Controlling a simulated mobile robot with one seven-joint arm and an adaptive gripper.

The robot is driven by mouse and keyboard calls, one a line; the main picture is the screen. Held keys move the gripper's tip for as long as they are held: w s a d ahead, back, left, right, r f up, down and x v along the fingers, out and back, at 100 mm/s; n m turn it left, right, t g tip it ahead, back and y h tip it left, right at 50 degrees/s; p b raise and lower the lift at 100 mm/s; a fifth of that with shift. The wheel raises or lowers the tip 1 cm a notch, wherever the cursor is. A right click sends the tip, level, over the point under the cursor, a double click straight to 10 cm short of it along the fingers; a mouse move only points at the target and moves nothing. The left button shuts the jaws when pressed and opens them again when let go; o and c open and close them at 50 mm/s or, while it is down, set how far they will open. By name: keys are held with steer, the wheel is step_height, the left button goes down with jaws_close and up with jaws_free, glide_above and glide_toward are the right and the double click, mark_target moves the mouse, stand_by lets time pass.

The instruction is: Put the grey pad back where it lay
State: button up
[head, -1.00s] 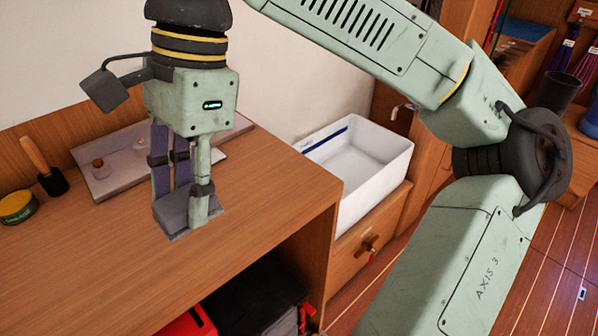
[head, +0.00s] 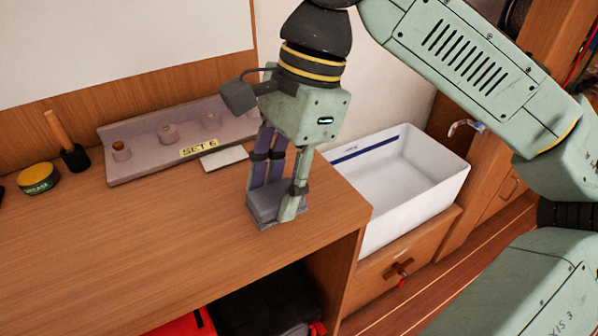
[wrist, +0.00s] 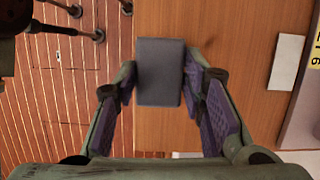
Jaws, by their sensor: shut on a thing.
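The grey pad (head: 265,206) is a flat dark grey block held between the fingers of my gripper (head: 277,200). In the head view it is over the right end of the wooden bench, near the front edge. In the wrist view the pad (wrist: 160,72) lies between the two purple-lined fingers, close to the bench edge. My gripper points down and is shut on the pad. I cannot tell whether the pad's underside touches the bench top. A small pale flat plate (head: 224,158) lies on the bench behind and left of the pad.
A grey rack (head: 130,170) labelled SET 6, with several pegs, stands along the bench's back. A yellow-green tin (head: 38,178) and a wooden-handled tool (head: 66,142) are at left. The bench's front middle is clear.

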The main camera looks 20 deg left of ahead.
steer(key=w, duration=0.6)
steer(key=shift+d+f+p, duration=0.25)
steer(key=shift+d+p, duration=0.15)
steer(key=shift+w+f, duration=0.15)
steer(key=shift+f, duration=1.65)
steer(key=shift+f, duration=0.1)
steer(key=o, duration=1.1)
steer(key=v, duration=1.2)
steer(key=shift+p, duration=0.3)
